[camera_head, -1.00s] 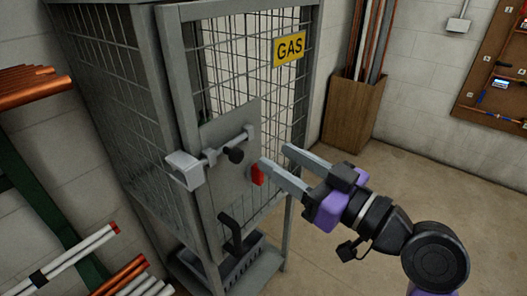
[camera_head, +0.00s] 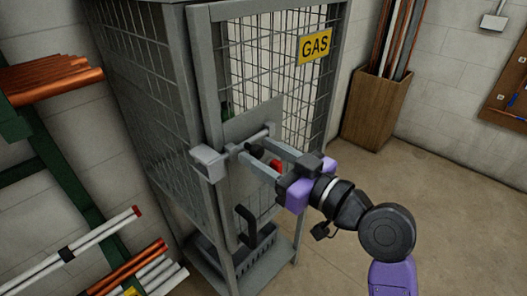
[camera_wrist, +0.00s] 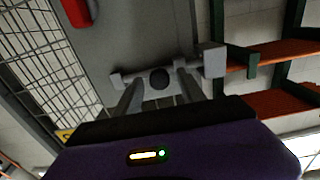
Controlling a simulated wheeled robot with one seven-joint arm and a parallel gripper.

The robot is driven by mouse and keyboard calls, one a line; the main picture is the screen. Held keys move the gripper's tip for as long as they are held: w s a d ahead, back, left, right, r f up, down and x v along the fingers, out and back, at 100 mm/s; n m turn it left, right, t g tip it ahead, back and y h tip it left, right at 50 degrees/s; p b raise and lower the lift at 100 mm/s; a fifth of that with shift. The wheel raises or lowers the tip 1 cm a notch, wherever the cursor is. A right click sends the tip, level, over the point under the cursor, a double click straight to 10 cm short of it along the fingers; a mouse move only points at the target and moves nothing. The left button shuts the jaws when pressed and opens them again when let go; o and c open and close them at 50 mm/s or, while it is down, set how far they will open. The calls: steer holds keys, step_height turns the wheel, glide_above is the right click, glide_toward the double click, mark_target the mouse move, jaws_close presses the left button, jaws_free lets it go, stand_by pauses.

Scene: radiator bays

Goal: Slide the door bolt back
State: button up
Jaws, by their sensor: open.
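The door bolt is a grey horizontal rod on a plate (camera_head: 243,124) on the cage door, with a black round knob (camera_head: 253,148). In the wrist view the bolt knob (camera_wrist: 160,78) lies between and just beyond the two fingertips. My gripper (camera_head: 254,156) is open in front of the bolt, its fingers on either side of the knob; I cannot tell whether they touch it. The bolt's end reaches the grey keeper block (camera_head: 208,163) on the frame. The wrist view also shows my gripper (camera_wrist: 156,82) and the keeper block (camera_wrist: 213,60).
A red part (camera_head: 276,164) sits on the door beside my fingers. A black door handle (camera_head: 247,226) juts out below. The mesh cage (camera_head: 150,90) bears a yellow GAS sign (camera_head: 315,46). Pipe racks stand at left. The floor at right (camera_head: 440,200) is clear.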

steer(key=shift+c, duration=0.5)
jaws_close()
stand_by(0.8)
